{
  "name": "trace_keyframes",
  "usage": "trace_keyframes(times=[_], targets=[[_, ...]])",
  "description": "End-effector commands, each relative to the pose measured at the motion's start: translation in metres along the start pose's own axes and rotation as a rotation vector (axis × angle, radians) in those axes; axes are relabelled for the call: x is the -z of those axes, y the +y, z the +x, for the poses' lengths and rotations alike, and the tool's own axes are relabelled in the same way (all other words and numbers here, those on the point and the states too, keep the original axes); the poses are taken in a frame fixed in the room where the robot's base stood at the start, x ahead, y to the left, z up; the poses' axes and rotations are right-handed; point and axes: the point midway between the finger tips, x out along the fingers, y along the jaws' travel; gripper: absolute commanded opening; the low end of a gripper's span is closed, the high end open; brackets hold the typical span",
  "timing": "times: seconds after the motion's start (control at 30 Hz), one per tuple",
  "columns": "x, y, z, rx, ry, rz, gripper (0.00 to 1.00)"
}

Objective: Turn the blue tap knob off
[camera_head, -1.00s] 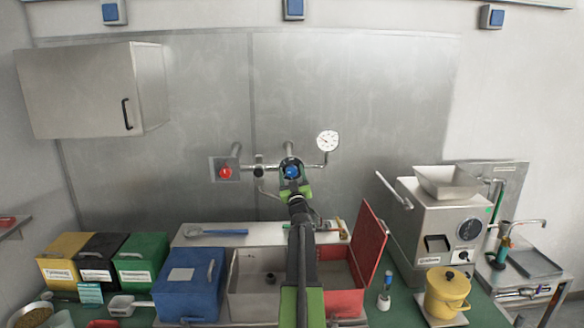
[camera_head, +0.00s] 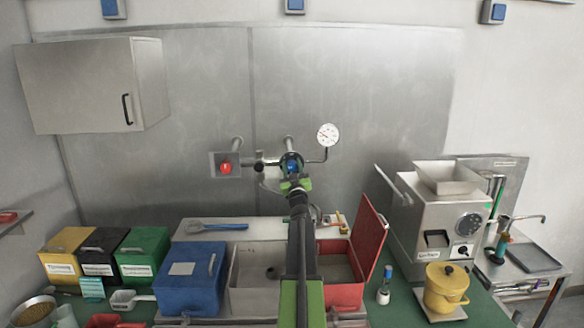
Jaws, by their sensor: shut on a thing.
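The blue tap knob (camera_head: 291,168) is on the wall pipework in the middle of the view. My gripper (camera_head: 292,171) is at the knob, with its fingers around it, shut on it. My arm comes up from the bottom centre and hides the lower part of the fitting. The red knob (camera_head: 226,168) is to the left on the same pipework. The knob's exact angle is too small to read.
A pressure gauge (camera_head: 328,134) stands just right of the knob. Below are a blue box (camera_head: 190,283), an open red box (camera_head: 372,235) with its lid raised and a grinder (camera_head: 435,225). The steel wall above is bare.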

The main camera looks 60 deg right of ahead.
Motion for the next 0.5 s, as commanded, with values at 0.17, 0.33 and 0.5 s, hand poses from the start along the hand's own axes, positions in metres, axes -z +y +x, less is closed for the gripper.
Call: trace_keyframes(times=[0.17,0.33,0.5], targets=[[0.0011,-0.0019,-0.0028,-0.012,-0.003,0.031,0.01],[0.0011,-0.002,-0.0034,-0.045,-0.005,0.112,0.02],[0.0018,-0.0024,-0.0033,-0.097,-0.005,0.239,0.01]])
